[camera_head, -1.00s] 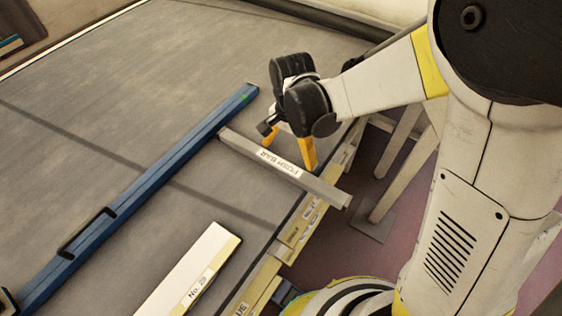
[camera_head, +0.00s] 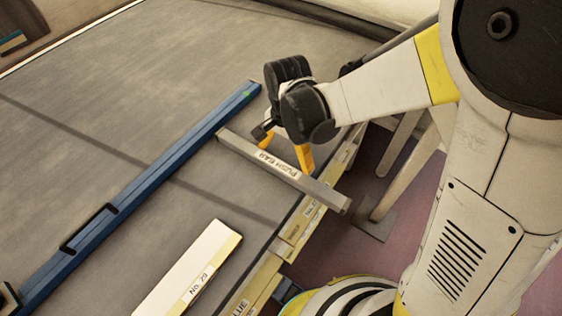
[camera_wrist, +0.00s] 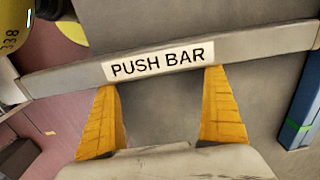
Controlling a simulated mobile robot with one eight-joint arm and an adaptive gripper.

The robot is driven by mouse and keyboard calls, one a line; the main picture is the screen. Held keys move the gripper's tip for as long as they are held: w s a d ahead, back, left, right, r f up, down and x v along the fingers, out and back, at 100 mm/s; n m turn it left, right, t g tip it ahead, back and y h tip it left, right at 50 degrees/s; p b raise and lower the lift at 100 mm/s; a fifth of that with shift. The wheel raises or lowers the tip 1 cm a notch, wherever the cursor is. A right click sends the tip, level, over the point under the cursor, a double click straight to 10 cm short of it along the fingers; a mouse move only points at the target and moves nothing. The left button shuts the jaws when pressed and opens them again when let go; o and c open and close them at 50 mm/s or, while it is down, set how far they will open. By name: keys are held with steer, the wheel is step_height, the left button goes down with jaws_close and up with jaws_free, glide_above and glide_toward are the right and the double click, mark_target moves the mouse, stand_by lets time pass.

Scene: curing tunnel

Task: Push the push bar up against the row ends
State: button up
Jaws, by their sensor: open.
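The push bar (camera_head: 323,190) is a long grey bar with a white "PUSH BAR" label. It lies flat across the grey table top, one end near the blue rail and the other overhanging the table edge. My gripper (camera_head: 285,150) is low over the table, on the bar's far side in the head view. Its two yellow fingers are spread apart with nothing between them. In the wrist view, both fingertips (camera_wrist: 162,80) meet the long side of the push bar (camera_wrist: 265,45) at either end of its label; they look in contact. I cannot make out the row ends clearly.
A blue rail (camera_head: 165,168) with a black handle runs diagonally over the table top (camera_head: 130,100). A white bar marked "No. 29" (camera_head: 190,262) lies below the push bar in the head view, with bare table between. Yellowish labelled strips (camera_head: 265,268) line the table edge.

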mark_target(241, 217)
steer(key=shift+s+a, duration=1.95)
steer(key=shift+s, duration=0.55)
steer(key=shift+s+a, duration=1.95)
steer(key=shift+s, duration=0.55)
steer(key=shift+s+a, duration=1.95)
steer(key=shift+s, duration=0.55)
steer(key=shift+w+d, duration=0.1)
steer(key=shift+w, duration=0.05)
